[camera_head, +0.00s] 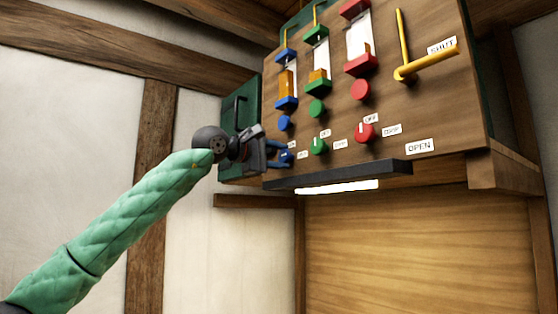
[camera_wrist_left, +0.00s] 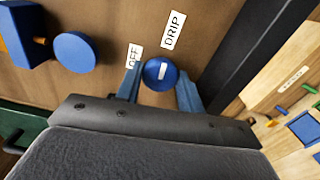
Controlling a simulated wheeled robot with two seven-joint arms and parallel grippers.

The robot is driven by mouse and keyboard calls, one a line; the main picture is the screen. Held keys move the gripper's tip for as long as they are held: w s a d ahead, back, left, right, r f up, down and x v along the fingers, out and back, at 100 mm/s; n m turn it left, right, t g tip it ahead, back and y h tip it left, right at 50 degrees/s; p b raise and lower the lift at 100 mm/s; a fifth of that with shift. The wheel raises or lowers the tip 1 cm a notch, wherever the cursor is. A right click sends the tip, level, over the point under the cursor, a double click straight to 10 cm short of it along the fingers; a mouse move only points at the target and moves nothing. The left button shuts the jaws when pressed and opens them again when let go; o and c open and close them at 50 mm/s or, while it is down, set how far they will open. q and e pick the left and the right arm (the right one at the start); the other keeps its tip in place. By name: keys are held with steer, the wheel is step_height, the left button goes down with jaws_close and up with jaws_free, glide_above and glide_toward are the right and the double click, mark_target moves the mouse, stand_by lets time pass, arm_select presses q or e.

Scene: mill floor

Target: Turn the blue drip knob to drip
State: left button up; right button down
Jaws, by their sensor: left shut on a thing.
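The blue drip knob (camera_wrist_left: 160,74) shows in the wrist view as a round blue knob with a short white line on its face. The line runs roughly toward the DRIP label (camera_wrist_left: 173,30); the OFF label (camera_wrist_left: 134,57) is at the knob's upper left. My left gripper (camera_wrist_left: 160,88) is shut on the knob, one blue finger on each side. In the head view, my left gripper (camera_head: 285,158) reaches the panel's lower left corner and partly hides the blue knob. My right gripper is not in view.
The wooden panel (camera_head: 430,100) also carries a green knob (camera_head: 318,147), a red knob (camera_head: 365,132), coloured sliders and a yellow lever (camera_head: 425,65) by SHUT and OPEN labels. A dark ledge (camera_head: 340,175) with a lit strip runs below. A green box (camera_head: 240,115) is left.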

arm_select(q)
steer(key=shift+m, duration=0.6)
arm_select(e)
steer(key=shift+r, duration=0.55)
arm_select(q)
steer(key=shift+f, duration=0.1)
steer(key=o, duration=1)
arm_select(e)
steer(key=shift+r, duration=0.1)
arm_select(q)
steer(key=shift+a, duration=0.1)
steer(key=shift+s+a+b, duration=0.15)
steer(key=shift+s+b, duration=0.05)
steer(key=shift+b, duration=0.1)
steer(key=b+v, duration=0.2)
steer(key=v, duration=0.5)
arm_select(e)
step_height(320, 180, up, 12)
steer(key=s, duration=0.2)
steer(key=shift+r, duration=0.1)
